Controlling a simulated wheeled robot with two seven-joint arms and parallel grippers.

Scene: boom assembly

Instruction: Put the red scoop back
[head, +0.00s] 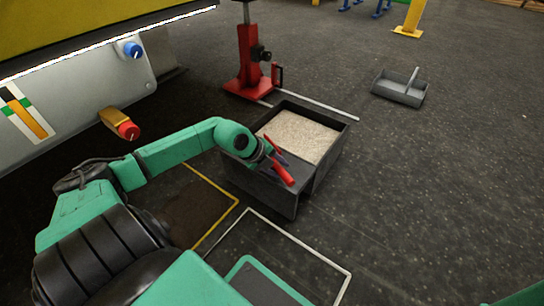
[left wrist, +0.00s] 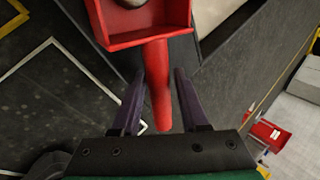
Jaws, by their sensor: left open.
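The red scoop (head: 284,174) is at the dark container (head: 262,184) beside the bin of pale grains, partly hidden by my left gripper (head: 277,160). In the left wrist view, the scoop's pan (left wrist: 148,28) is at the top with a grey rounded thing partly seen in it. Its red handle (left wrist: 160,95) runs down between the two purple fingers of my left gripper (left wrist: 158,98). The gripper is open, with a gap visible on both sides of the handle. Whether the scoop rests on a surface is unclear. My right gripper is not in view.
The bin of pale grains (head: 343,121) stands directly behind the container. A machine panel (head: 75,95) with knobs is at left.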

